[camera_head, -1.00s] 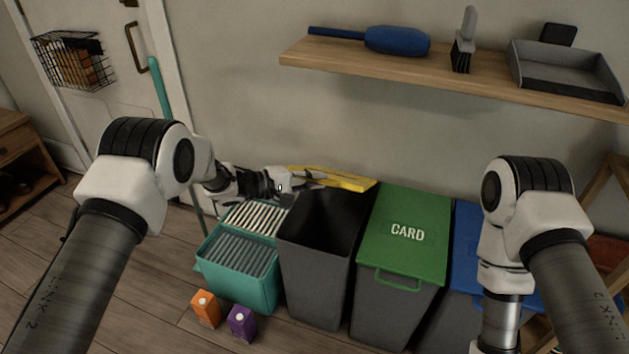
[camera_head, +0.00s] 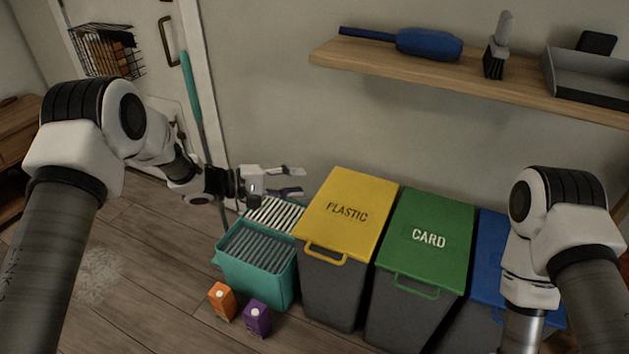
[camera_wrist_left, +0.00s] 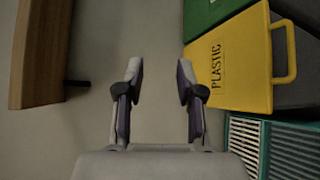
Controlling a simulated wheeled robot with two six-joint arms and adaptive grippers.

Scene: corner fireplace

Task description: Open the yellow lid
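The yellow lid (camera_head: 347,210), marked PLASTIC, lies shut on its dark grey bin (camera_head: 333,291). Its loop handle (camera_head: 325,252) is at the front edge. In the left wrist view the yellow lid (camera_wrist_left: 231,62) is right of the fingers. My left gripper (camera_head: 303,181) is open and empty, just left of the lid's back left corner and above the teal crate. In the left wrist view its two fingers (camera_wrist_left: 159,83) are apart with nothing between them. My right gripper is out of the head view; only my right arm shows.
A green CARD lid (camera_head: 428,236) and a blue lid (camera_head: 488,259) stand to the right. A teal crate (camera_head: 262,285) with slatted tops is left of the yellow bin. Orange (camera_head: 221,300) and purple (camera_head: 257,318) cartons stand on the floor. A wooden shelf (camera_head: 480,87) hangs above.

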